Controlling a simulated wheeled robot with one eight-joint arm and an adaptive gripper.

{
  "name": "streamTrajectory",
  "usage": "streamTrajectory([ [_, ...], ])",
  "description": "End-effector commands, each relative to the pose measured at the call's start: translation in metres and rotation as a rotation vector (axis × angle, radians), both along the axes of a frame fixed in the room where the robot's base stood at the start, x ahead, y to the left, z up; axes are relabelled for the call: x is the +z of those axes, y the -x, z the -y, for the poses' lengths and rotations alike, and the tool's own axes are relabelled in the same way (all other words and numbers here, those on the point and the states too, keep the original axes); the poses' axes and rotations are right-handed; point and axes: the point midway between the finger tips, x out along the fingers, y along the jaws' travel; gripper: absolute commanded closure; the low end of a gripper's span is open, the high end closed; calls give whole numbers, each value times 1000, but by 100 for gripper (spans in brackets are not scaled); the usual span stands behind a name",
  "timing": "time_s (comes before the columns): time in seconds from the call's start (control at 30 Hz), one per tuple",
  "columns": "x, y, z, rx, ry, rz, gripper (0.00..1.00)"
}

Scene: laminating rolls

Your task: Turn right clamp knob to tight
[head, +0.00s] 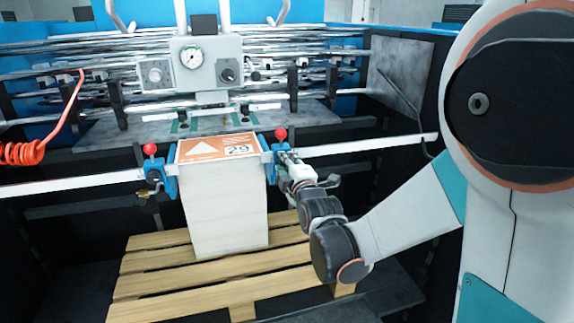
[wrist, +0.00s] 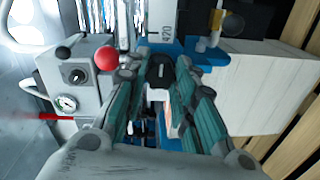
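The right clamp (head: 268,158) is blue with a red ball on top (head: 281,134), at the right edge of the white stack. In the wrist view the red ball (wrist: 106,58) is left of my fingers. My gripper (head: 285,160) reaches the right clamp from the right. In the wrist view my gripper (wrist: 156,75) has its fingers apart, with a dark knob-like part (wrist: 160,72) and blue clamp body between them. Whether the fingers touch that part cannot be told. The knob's turn position is not readable.
The white stack (head: 226,210) with an orange top sheet (head: 215,148) stands on a wooden pallet (head: 150,283). The left clamp (head: 155,172) sits at its other edge. A white rail (head: 370,146) runs behind the clamps. A gauge panel (head: 206,64) and rollers stand behind.

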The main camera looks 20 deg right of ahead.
Motion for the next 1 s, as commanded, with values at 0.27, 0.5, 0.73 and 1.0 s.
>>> streamTrajectory([
  [0.27,0,0,0,0,1,0,54],
  [0.5,0,6,0,0,1,0,54],
  [0.73,3,44,0,0,1,0,54],
  [1.0,5,95,0,-1,1,0,54],
])
